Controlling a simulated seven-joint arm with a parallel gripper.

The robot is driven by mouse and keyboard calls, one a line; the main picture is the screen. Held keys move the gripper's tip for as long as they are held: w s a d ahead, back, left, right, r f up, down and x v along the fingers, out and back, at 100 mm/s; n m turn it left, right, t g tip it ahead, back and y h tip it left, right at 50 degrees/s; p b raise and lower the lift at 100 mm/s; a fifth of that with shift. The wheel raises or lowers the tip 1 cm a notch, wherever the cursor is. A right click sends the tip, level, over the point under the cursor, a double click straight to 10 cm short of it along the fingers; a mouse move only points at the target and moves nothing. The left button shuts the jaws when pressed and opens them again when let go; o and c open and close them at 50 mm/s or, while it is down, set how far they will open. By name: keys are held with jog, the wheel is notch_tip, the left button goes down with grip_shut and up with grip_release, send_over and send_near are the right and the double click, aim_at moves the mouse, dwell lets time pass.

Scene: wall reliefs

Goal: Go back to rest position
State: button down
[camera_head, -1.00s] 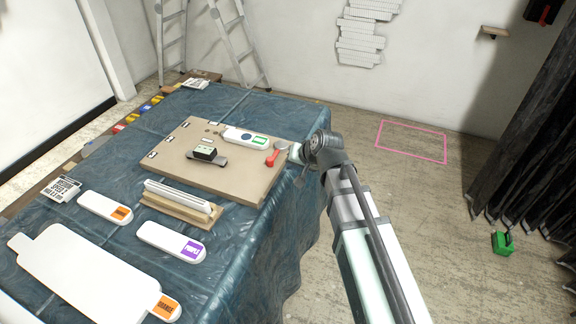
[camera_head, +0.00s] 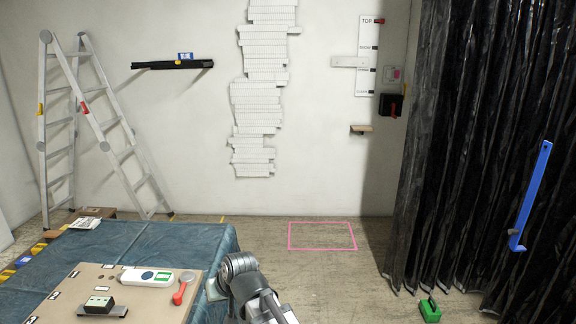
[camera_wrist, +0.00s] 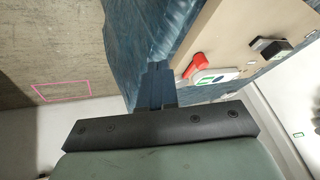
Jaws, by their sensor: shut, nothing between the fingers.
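My gripper (camera_wrist: 157,88) shows in the wrist view with its dark fingers together and nothing between them. It is over the edge of the blue-covered table (camera_head: 150,240), beside the tan board (camera_head: 165,306). In the head view my arm's end is at the bottom centre, at the table's right edge, and the fingers are hard to make out there. A red-handled tool (camera_head: 180,294) lies on the board near my gripper; its red part also shows in the wrist view (camera_wrist: 194,66).
A white device (camera_head: 147,277) and a dark block (camera_head: 98,303) sit on the board. A pink rectangle (camera_head: 322,222) marks clear floor. A ladder (camera_head: 105,120) stands at left. Black curtains (camera_head: 450,150) hang at right, near a green object (camera_head: 430,310). White relief strips (camera_head: 262,90) are on the wall.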

jog(key=s+d+f+g+h, duration=0.1)
jog(key=s+d+f+h, duration=0.15)
jog(key=d+f, duration=0.6)
jog(key=s+d+f+m+g+h, duration=0.15)
jog(key=s+d+f, duration=0.3)
jog(key=f, duration=0.65)
jog(key=s+d+f+g+h, duration=0.1)
jog(key=s+d+f+g, duration=0.1)
jog(key=d+f, duration=0.65)
jog(key=s+d+f+m+g, duration=0.1)
jog(key=s+d+f+g, duration=0.1)
jog(key=s+d+f, duration=0.3)
jog(key=s+d+f+m+g, duration=0.1)
jog(key=s+d+f+g, duration=0.1)
jog(key=s+d+f, duration=0.3)
jog(key=s+d+f+m+g, duration=0.2)
jog(key=s+d+f, duration=0.3)
jog(key=s+f, duration=0.4)
jog(key=s, duration=0.6)
jog(key=shift+d+f, duration=0.3)
jog(key=shift+d, duration=0.1)
